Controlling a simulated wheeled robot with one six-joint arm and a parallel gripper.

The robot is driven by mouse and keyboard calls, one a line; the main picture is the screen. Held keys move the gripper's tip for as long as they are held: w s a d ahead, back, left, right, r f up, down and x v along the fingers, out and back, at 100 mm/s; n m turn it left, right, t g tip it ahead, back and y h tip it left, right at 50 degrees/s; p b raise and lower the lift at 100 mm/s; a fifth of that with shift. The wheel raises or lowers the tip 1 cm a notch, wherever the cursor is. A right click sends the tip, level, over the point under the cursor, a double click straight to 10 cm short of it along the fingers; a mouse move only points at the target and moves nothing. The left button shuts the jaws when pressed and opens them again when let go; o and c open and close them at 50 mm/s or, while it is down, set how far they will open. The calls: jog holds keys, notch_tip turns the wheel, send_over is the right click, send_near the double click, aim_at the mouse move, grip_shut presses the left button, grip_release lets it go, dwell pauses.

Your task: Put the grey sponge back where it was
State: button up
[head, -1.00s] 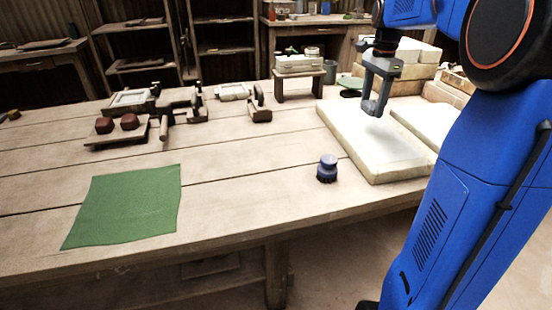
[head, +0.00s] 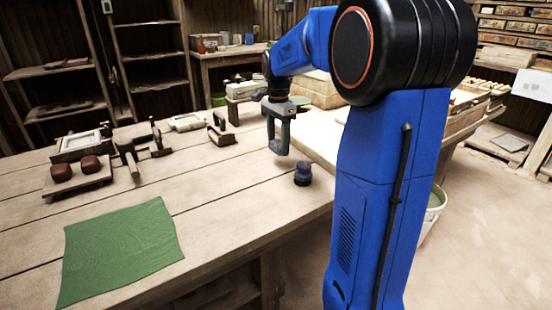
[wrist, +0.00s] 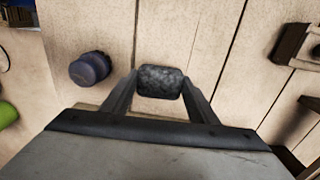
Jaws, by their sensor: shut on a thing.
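The grey sponge (wrist: 160,82) is a dark, speckled block in the wrist view. It sits between the two fingers of my gripper (wrist: 158,88), which is shut on it. In the head view my gripper (head: 279,143) points down over the table behind the small dark blue pot-like thing. The sponge cannot be made out clearly there. Wooden tabletop shows beneath the sponge in the wrist view.
The dark blue thing (head: 303,174) stands near the table's front edge; it also shows in the wrist view (wrist: 90,68). A green cloth (head: 120,250) lies front left. Red-brown blocks (head: 76,167) sit on a board. Bare planks (head: 205,195) lie between.

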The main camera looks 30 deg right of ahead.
aim_at(278, 165)
jog(key=shift+d+f, duration=0.1)
jog(key=shift+f, duration=2.5)
jog(key=shift+f, duration=0.15)
jog(key=o, duration=1.1)
